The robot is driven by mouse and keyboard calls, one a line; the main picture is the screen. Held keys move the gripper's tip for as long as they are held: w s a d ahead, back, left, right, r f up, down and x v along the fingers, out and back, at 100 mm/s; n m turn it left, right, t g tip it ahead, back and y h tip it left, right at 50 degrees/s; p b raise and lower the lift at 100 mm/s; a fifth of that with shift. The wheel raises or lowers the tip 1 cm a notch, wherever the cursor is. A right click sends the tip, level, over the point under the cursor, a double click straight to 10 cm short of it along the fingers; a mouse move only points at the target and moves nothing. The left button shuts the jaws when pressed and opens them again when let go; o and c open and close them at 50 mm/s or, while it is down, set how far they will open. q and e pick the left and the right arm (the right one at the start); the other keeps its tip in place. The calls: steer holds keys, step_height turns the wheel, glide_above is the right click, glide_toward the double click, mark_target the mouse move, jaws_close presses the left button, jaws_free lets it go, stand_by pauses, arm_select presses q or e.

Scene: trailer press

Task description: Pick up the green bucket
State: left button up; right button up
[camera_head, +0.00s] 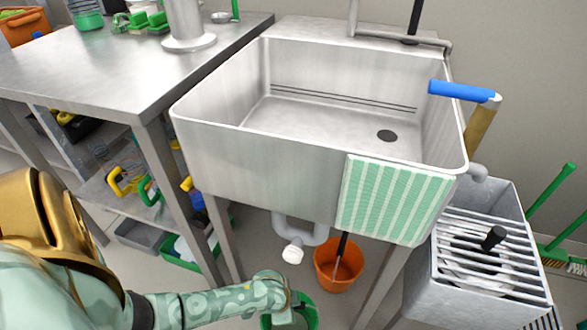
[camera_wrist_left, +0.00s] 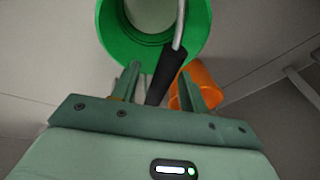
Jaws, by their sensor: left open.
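The green bucket (camera_head: 312,318) is on the floor at the bottom centre of the head view, partly cut off and partly behind my left gripper (camera_head: 287,300). In the left wrist view the green bucket (camera_wrist_left: 107,35) is at the top, with its round rim just beyond the fingertips. My left gripper (camera_wrist_left: 158,78) is open. A black grip (camera_wrist_left: 167,76) with a metal rod shows between its fingers in the picture; I cannot tell whether it touches them or which bucket it belongs to. My right gripper is not in view.
An orange bucket (camera_head: 338,277) stands close by under the sink (camera_head: 250,155); it also shows in the left wrist view (camera_wrist_left: 207,82). A striped towel (camera_head: 392,200) hangs from the sink's front. A drainpipe (camera_head: 292,250) and sink legs are nearby. A grated basin (camera_head: 480,250) is right.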

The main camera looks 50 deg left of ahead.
arm_select(q)
steer(key=shift+w, duration=0.1)
jaws_close()
steer(key=shift+r, duration=0.1)
stand_by(0.3)
